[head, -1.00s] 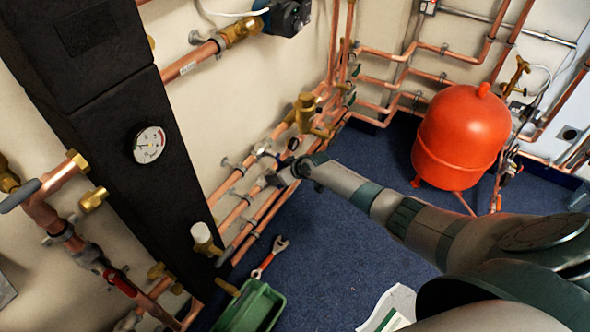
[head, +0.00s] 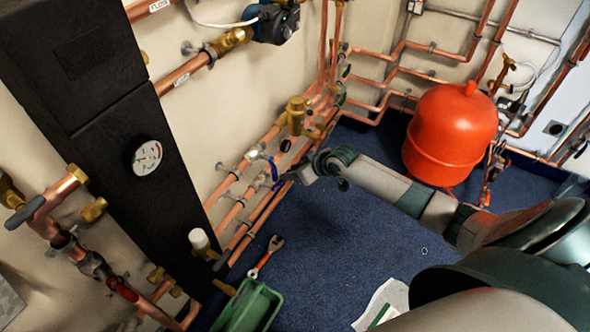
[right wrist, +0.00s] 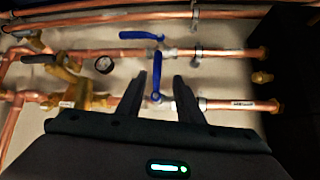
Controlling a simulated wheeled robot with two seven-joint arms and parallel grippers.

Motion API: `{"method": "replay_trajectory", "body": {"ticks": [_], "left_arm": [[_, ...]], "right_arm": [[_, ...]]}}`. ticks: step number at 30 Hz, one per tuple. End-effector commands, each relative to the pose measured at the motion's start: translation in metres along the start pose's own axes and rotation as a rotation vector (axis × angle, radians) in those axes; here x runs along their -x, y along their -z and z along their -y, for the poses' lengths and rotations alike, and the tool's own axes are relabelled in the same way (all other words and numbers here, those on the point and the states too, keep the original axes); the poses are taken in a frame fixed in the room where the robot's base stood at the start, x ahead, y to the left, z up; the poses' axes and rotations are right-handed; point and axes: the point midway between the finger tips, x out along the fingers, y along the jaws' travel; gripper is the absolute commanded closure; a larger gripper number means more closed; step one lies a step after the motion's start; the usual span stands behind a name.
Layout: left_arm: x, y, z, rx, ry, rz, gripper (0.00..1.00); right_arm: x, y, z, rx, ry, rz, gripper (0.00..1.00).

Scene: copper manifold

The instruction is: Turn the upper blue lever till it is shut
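The upper blue lever (head: 274,168) sits on the upper copper pipe and stands crosswise to it, hanging down. In the right wrist view, which is upside down, this lever (right wrist: 157,80) shows between my fingertips. A second, lower blue lever (right wrist: 141,35) lies along its pipe. My right gripper (head: 303,174) is just right of the levers, apart from the upper one in the head view. Its two fingers (right wrist: 160,84) are spread with nothing held. My left gripper is not in view.
A black panel with a gauge (head: 146,157) stands left of the levers. A brass valve (head: 296,116) is on the pipes to the right. A red tank (head: 450,133) stands at the back right. A wrench (head: 266,256) and a green tray (head: 250,309) lie on the blue floor.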

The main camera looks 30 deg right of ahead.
Motion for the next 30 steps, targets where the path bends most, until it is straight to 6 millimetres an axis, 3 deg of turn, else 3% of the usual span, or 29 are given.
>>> {"method": "replay_trajectory", "body": {"ticks": [6, 23, 26, 30], "left_arm": [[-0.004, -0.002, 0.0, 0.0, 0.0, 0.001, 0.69], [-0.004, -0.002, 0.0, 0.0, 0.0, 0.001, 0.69], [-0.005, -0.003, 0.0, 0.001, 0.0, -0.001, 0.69], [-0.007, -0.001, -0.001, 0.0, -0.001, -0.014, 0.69]], "right_arm": [[0.015, 0.0, 0.001, 0.001, 0.001, 0.001, 0.67], [0.016, 0.0, 0.001, 0.0, 0.001, 0.0, 0.67], [0.014, -0.004, 0.003, -0.003, 0.0, 0.002, 0.67], [0.005, -0.023, 0.011, -0.016, -0.008, 0.008, 0.67]]}}
